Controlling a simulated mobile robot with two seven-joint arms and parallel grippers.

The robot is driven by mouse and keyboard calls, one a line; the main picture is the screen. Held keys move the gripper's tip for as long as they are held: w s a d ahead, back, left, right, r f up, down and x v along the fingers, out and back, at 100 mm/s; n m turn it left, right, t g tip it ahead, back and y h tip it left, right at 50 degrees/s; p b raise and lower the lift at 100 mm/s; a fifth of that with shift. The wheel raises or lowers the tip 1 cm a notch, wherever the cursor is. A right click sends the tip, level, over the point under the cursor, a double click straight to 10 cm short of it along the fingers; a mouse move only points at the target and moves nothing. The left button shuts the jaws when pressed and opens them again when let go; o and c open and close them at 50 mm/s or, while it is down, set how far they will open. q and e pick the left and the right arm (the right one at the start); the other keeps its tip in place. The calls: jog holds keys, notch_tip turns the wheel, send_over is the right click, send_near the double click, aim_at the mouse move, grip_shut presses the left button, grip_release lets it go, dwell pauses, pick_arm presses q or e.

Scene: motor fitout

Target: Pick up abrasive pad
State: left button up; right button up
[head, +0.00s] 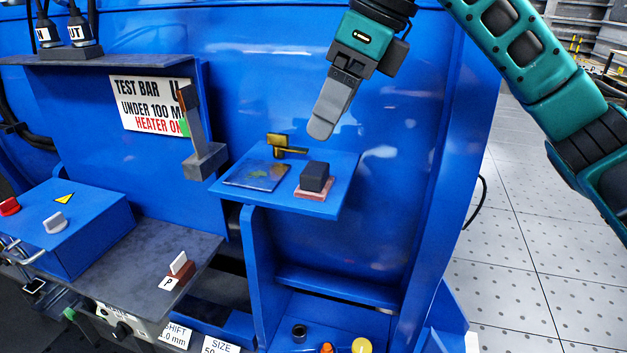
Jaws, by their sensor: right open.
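A small dark block (315,177) sits on a flat reddish-brown base (314,194) on the blue shelf (337,164); it looks like the abrasive pad. A flat dark, stained square (257,175) lies to its left on the same shelf. My right gripper (322,128) hangs above the shelf, pointing down, apart from the block and higher than it. Its fingers overlap from this angle; it is open, with nothing seen between them. My left gripper is out of view.
A brass-coloured piece (283,145) stands at the shelf's back. A grey bracket (204,160) rises left of the shelf. A blue box with knobs (75,225) and a grey ledge (150,262) are further left. Small caps (361,345) sit in the lower bay.

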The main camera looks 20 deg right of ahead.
aim_at(317, 168)
jog(key=x, duration=0.3)
jog(key=shift+w+a+f, duration=0.1)
jog(key=shift+f, duration=0.3)
jog(key=f, duration=0.3)
jog(key=f+b, duration=0.1)
jog(key=f, duration=0.1)
jog(key=shift+w, duration=0.4)
jog(key=shift+w+a+f, duration=0.1)
jog(key=shift+a+f, duration=0.1)
jog(key=shift+f, duration=0.05)
jog(key=c, duration=0.9)
